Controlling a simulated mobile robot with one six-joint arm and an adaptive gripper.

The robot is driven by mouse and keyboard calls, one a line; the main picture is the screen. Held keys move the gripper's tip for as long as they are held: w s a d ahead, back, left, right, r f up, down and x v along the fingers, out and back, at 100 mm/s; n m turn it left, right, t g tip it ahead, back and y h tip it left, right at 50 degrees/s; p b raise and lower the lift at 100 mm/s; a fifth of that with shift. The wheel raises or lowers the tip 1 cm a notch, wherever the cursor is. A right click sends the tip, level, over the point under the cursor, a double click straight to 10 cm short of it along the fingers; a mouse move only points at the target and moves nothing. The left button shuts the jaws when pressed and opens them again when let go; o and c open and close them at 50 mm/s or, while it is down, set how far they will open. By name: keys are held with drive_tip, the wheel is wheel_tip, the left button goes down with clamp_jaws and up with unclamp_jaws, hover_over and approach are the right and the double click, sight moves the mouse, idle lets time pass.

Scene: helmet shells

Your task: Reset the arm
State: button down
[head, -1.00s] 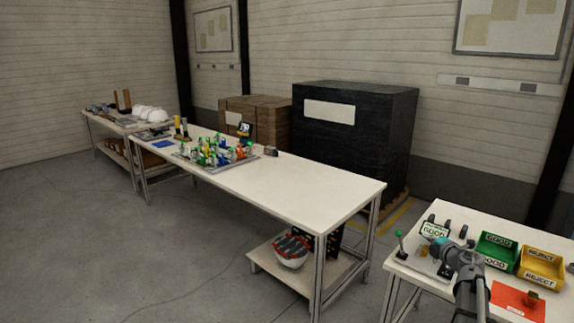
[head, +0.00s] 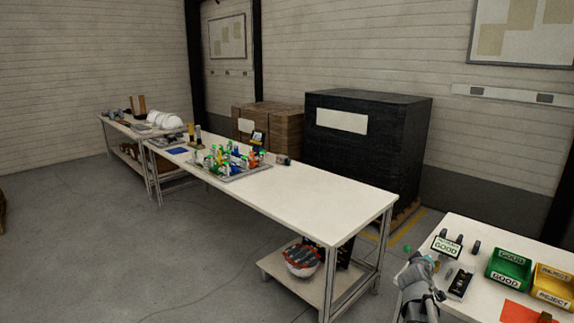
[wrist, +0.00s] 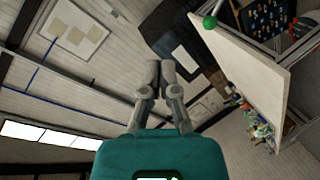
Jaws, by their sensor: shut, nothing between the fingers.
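My arm shows at the lower right in the head view, in front of the right table; its fingertips cannot be made out there. In the wrist view my gripper (wrist: 164,68) has its two grey fingers together, with nothing between them. It points out over the room, with the walls and a table tilted behind it. It is clear of any object.
The long table (head: 300,203) holds a tray of colourful parts (head: 225,160). White helmet shells (head: 163,120) lie farther back. Open floor (head: 90,240) is at left.

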drive_tip(key=s+a+f+m+g+y+p, duration=0.1)
drive_tip(key=s+a+f+g+y, duration=0.2)
drive_tip(key=s+a, duration=0.3)
drive_tip(key=s+a+f+m+g+y+p, duration=0.1)
drive_tip(key=s+a+g, duration=0.4)
drive_tip(key=a, duration=0.6)
drive_tip(key=s+a+f+m+g+y+p, duration=0.1)
drive_tip(key=s+a+f+g+y, duration=0.3)
drive_tip(key=s+a+f, duration=0.2)
drive_tip(key=s+a, duration=0.2)
drive_tip(key=a, duration=0.1)
drive_tip(key=shift+s+y, duration=0.3)
drive_tip(key=shift+s, duration=0.05)
